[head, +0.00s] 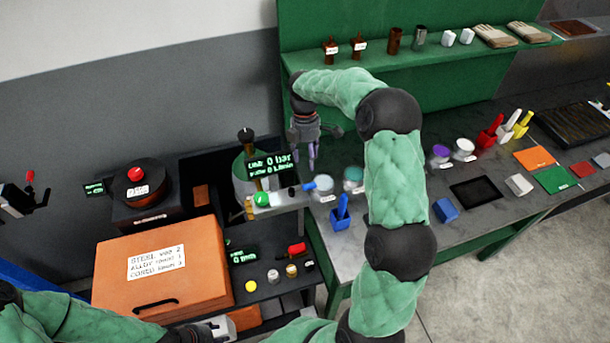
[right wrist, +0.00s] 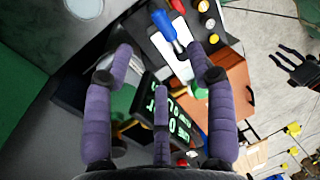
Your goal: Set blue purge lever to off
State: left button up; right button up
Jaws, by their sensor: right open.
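The blue purge lever (head: 309,187) sits at the right end of a pale panel beside the gas bottle and its display. In the right wrist view the blue lever (right wrist: 164,24) lies beyond my fingertips, slanting across a white panel. My right gripper (head: 312,152) is open and empty, pointing down behind and above the lever. Its purple fingers (right wrist: 160,58) stand apart in the right wrist view, not touching the lever. My left gripper (head: 212,330) is only partly seen at the bottom of the head view, and its fingers are unclear.
The green display (head: 270,163) stands just left of my right gripper. A blue scoop in a holder (head: 341,213) and small jars (head: 353,176) stand on the bench to the right. An orange box (head: 160,270) and a red knob (head: 296,249) are lower left.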

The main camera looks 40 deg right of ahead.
aim_at(302, 189)
jog(key=f, duration=0.3)
jog(key=s+f, duration=0.1)
jog(key=f, duration=0.5)
jog(key=shift+s+a+f+p, duration=0.35)
jog(key=shift+s+f+p, duration=0.05)
grip_shut()
